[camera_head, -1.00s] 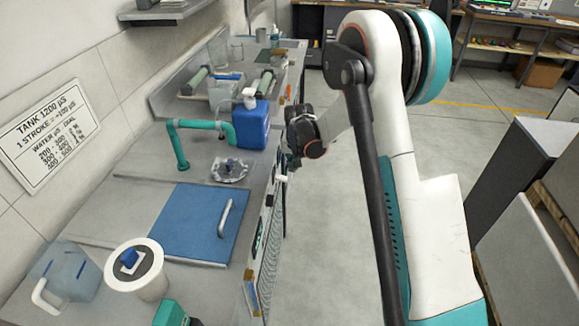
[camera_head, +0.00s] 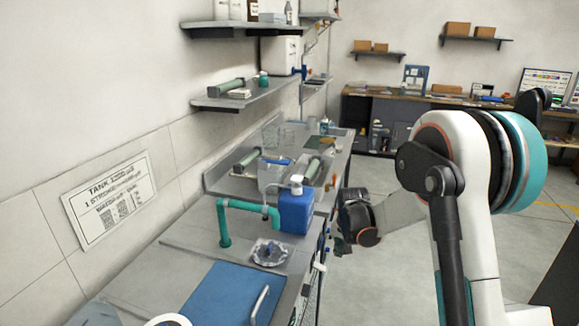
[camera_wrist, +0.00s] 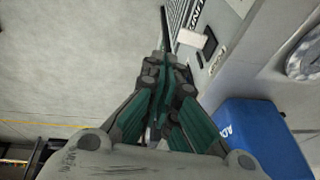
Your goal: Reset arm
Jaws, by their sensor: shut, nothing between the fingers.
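My gripper (camera_head: 343,243) is in front of the counter's right edge in the head view, low beside the blue jug. In the wrist view my gripper (camera_wrist: 163,62) points away from the camera, its fingers together with nothing between them. The blue jug with a white pump top (camera_head: 296,210) stands on the counter to the left of my gripper, apart from it. The jug also shows at the lower right of the wrist view (camera_wrist: 262,135). My arm (camera_head: 455,190) reaches in from the right.
A workbench (camera_head: 400,105) stands at the back. Open floor (camera_head: 400,275) lies right of the counter.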

